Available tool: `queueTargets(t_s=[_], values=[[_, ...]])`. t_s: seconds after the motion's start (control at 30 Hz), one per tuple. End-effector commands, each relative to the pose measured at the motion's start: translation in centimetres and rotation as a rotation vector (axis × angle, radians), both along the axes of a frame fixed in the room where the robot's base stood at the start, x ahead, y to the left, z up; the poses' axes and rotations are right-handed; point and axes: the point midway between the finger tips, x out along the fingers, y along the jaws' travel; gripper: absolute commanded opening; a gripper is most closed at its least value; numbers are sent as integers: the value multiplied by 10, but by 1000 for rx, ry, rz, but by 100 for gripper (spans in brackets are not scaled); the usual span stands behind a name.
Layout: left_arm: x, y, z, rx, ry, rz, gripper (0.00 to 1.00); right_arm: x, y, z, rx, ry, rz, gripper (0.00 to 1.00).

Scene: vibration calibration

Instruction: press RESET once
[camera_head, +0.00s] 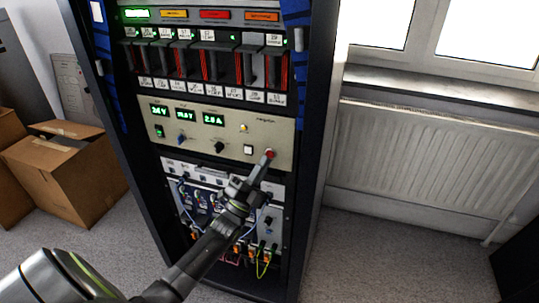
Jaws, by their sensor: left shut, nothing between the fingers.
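A tall dark equipment rack (312,150) stands in the middle of the head view. A beige panel (215,125) on it carries green readouts, knobs, a white square button (248,150) and a red button (271,153) near its lower right. My left gripper (267,157) is shut and empty. Its fingertips are at the red button and partly cover it. I cannot tell whether they touch it. The button labels are too small to read, so I cannot tell which one says RESET. My right gripper is not in view.
Slotted modules (205,62) with labels sit above the panel. Below it, a lower unit (180,167) has blue, yellow and green cables. Cardboard boxes (75,185) stand at the left, a white radiator (420,155) at the right. Grey carpet (380,260) lies clear at right.

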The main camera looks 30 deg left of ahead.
Motion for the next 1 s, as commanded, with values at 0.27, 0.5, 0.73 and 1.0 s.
queueTargets(t_s=[0.27,0.5,0.73,1.0], values=[[0,0,0,0,0,0,0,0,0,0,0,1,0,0],[0,0,0,0,0,0,0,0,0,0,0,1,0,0],[1,0,0,0,0,0,0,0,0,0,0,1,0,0],[8,2,0,0,-1,0,0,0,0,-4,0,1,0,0]])
